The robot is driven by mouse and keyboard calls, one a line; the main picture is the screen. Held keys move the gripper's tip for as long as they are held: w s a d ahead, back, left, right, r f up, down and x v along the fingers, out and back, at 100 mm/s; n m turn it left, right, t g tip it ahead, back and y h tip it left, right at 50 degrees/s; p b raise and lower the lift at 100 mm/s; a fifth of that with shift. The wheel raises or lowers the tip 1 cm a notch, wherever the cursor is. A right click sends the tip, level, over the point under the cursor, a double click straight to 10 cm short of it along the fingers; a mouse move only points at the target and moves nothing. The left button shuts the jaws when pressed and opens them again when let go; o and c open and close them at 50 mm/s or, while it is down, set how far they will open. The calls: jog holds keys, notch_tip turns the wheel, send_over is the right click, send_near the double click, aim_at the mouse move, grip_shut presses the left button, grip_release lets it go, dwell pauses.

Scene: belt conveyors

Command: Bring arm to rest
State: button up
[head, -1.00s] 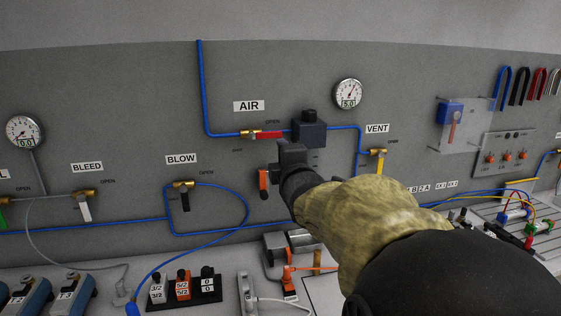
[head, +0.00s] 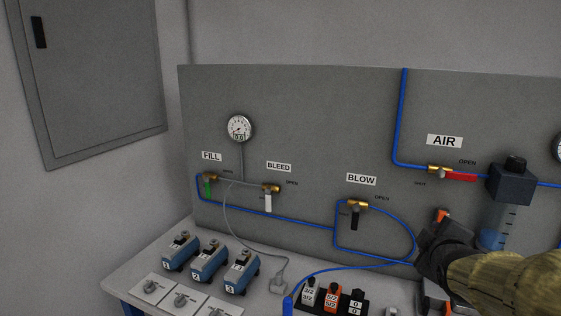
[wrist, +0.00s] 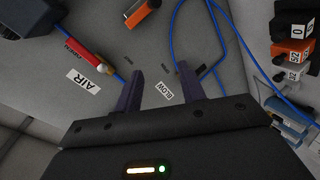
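My gripper (head: 436,243) is at the right of the head view, in front of the grey panel (head: 300,110), at the end of my camouflage-sleeved arm. In the wrist view my gripper (wrist: 157,85) has its two dark fingers spread apart. Nothing shows between them but the panel and the BLOW label (wrist: 164,90) behind. It is not on any valve. The part of the panel behind my gripper and forearm is hidden in the head view.
The AIR valve (head: 452,174) has a red handle, beside a dark filter block (head: 511,184). BLOW (head: 355,213), BLEED (head: 268,197) and FILL (head: 208,184) valves line the panel. Blue numbered units (head: 210,262) and a block rack (head: 334,298) stand on the bench. A grey cabinet (head: 90,80) hangs left.

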jog(key=s+a+f+m+g+y+p, duration=0.2)
jog(key=s+a+f+m+g+p, duration=0.1)
jog(key=a, duration=0.6)
jog(key=s+a+f+m+g+y+p, duration=0.2)
jog(key=s+a+f+m+g+p, duration=0.2)
jog(key=s+f, duration=0.6)
jog(key=a+m+g, duration=0.2)
jog(key=a+g, duration=0.1)
jog(key=a, duration=0.1)
jog(key=shift+s+a, duration=0.2)
jog(key=shift+a, duration=0.15)
jog(key=shift+f, duration=0.1)
